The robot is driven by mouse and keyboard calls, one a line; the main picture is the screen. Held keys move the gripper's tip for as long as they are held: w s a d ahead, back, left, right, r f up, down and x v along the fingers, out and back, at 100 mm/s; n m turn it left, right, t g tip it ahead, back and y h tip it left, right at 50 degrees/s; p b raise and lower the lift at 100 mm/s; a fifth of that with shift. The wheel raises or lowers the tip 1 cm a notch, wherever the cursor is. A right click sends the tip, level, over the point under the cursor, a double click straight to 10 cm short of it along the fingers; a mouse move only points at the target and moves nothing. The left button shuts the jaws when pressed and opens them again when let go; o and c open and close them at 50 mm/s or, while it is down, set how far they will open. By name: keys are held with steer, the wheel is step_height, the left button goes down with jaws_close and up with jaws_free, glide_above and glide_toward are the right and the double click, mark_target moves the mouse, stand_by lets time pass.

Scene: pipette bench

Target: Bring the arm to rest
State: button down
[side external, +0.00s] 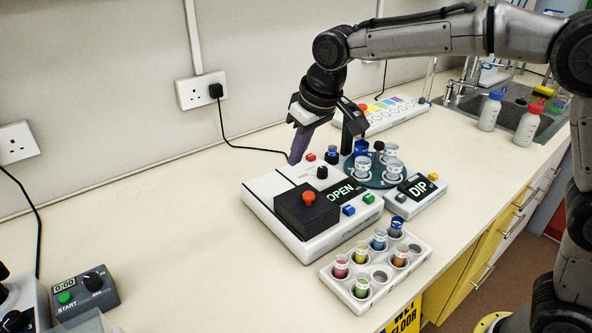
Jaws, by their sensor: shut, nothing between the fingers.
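My gripper (297,152) hangs from the bent arm at the upper middle, over the back left part of a white and black machine. Its slanted purple fingers are shut and empty, pointing down close to the machine's back edge. I cannot tell whether the tips touch it. The machine (270,188) bears a black block with a red knob (309,197), an OPEN display (341,192) and several coloured buttons. My forearm reaches in from the upper right.
A round dark green plate (376,183) with clear cups stands right of the machine, beside a DIP box (418,189). In front is a white rack (338,284) of coloured vials. Bottles (490,111) stand by the sink. A timer (85,292) is at lower left.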

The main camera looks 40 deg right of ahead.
steer(key=s+d+r+t, duration=0.1)
steer(key=s+d+r, duration=0.3)
steer(key=r, duration=0.5)
steer(key=s+d+r+m+t, duration=0.1)
steer(key=s+d+r+m, duration=0.1)
steer(key=s+d, duration=0.6)
steer(key=s+f, duration=0.6)
steer(key=s, duration=0.3)
steer(key=s+d+f, duration=0.1)
steer(key=s+f, duration=0.6)
steer(key=s, duration=0.2)
steer(key=shift+s+d+h, duration=0.25)
steer(key=shift+s+h, duration=0.05)
steer(key=shift+s, duration=0.05)
